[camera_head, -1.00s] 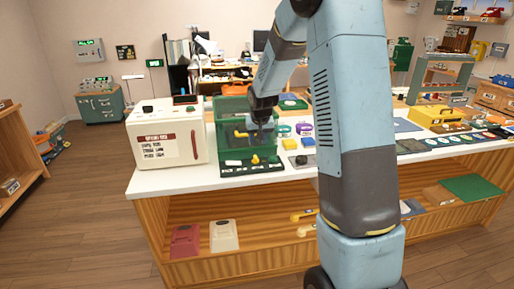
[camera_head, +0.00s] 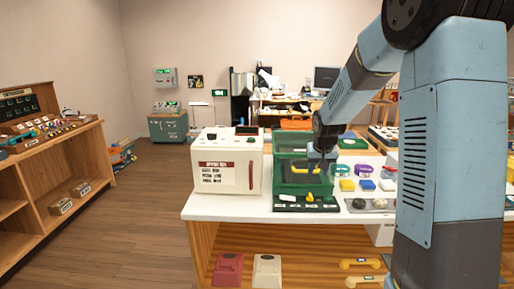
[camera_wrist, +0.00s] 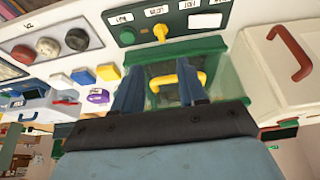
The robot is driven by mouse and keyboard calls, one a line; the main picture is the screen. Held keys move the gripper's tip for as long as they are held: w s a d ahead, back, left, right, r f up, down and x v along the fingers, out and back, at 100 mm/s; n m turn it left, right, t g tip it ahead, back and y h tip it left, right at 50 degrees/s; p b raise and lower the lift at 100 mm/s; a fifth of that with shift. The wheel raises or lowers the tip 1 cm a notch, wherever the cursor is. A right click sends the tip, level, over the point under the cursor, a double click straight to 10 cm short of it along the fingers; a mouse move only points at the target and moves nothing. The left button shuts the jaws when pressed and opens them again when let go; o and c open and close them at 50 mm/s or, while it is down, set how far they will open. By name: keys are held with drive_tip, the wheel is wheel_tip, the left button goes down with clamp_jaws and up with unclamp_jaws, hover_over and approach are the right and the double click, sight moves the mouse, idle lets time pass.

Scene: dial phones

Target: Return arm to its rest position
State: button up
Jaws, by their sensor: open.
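My gripper (camera_head: 322,161) hangs at the end of my blue arm, over the green box (camera_head: 291,189) on the white counter. In the wrist view my gripper (camera_wrist: 159,92) has its two blue fingers apart with nothing held between them. My upper arm fills the right side of the head view.
A white box (camera_head: 228,180) with a red handle stands left of the green box. Yellow and blue blocks (camera_head: 347,185) and a grey tray of knobs (camera_head: 370,205) lie to the right. A wooden shelf (camera_head: 50,170) stands far left. The floor between is clear.

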drive_tip(key=s+a+r, duration=0.1)
drive_tip(key=s+r, duration=0.5)
drive_tip(key=s, duration=0.3)
drive_tip(key=s+a+r, duration=0.1)
drive_tip(key=s+r, duration=0.6)
drive_tip(key=s, duration=0.2)
drive_tip(key=s+a+r+n+t, duration=0.1)
drive_tip(key=s, duration=1.7)
drive_tip(key=shift+s+r+y, duration=0.2)
drive_tip(key=shift+s+y, duration=0.1)
drive_tip(key=shift+s, duration=0.05)
drive_tip(key=shift+a, duration=0.1)
drive_tip(key=shift+c, duration=0.4)
